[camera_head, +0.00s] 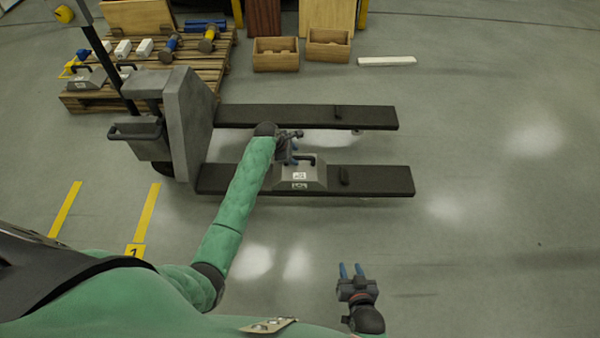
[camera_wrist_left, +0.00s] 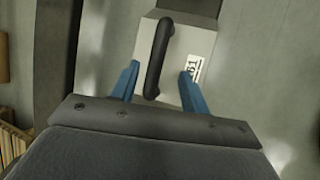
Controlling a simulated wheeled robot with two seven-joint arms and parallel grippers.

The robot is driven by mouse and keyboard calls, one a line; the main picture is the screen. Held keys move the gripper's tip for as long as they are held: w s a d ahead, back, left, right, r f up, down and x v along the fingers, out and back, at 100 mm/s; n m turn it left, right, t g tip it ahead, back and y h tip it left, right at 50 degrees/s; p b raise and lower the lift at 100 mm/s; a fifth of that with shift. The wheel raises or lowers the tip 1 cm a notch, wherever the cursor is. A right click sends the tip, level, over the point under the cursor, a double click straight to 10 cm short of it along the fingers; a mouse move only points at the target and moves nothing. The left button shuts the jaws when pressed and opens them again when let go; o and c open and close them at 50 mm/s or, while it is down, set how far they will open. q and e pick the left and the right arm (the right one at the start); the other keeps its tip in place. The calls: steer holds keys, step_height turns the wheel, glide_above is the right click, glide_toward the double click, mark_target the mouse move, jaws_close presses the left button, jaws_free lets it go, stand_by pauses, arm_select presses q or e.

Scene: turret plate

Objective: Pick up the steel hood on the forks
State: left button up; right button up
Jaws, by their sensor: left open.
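The steel hood (camera_head: 312,178), a grey box with sloped sides, a dark top handle and white labels, sits on the near fork (camera_head: 385,181) of the pallet truck. My left gripper (camera_head: 291,158) is at the hood's left end in the head view. In the left wrist view the hood (camera_wrist_left: 173,60) lies ahead, and its black handle (camera_wrist_left: 158,58) shows between the two blue fingers of my left gripper (camera_wrist_left: 160,85). The fingers are apart, with gaps to the handle.
The pallet truck (camera_head: 190,115) has a second, far fork (camera_head: 370,116). A wooden pallet (camera_head: 215,65) with tools and other hoods stands behind it. Two wooden boxes (camera_head: 275,62) and a white bar (camera_head: 387,61) lie at the back. The floor at right is clear.

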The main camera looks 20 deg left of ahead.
mark_target(298, 156)
arm_select(q)
steer(key=shift+w+d+f, duration=0.15)
steer(key=shift+w+f, duration=0.1)
steer(key=shift+f, duration=0.3)
steer(key=b+x, duration=0.1)
steer(key=x, duration=0.3)
steer(key=shift+w+f+b, duration=0.15)
steer(key=shift+w+b, duration=0.15)
steer(key=shift+f, duration=0.1)
arm_select(e)
steer(key=w+r+t, duration=0.3)
steer(key=r, duration=0.6)
steer(key=w+r+t+y, duration=0.1)
steer(key=w+r+t, duration=0.2)
steer(key=r, duration=0.6)
steer(key=shift+w+a+r+t, duration=0.25)
steer(key=shift+w+r+t, duration=0.15)
arm_select(q)
steer(key=shift+c, duration=0.5)
jaws_close()
steer(key=shift+w, duration=0.1)
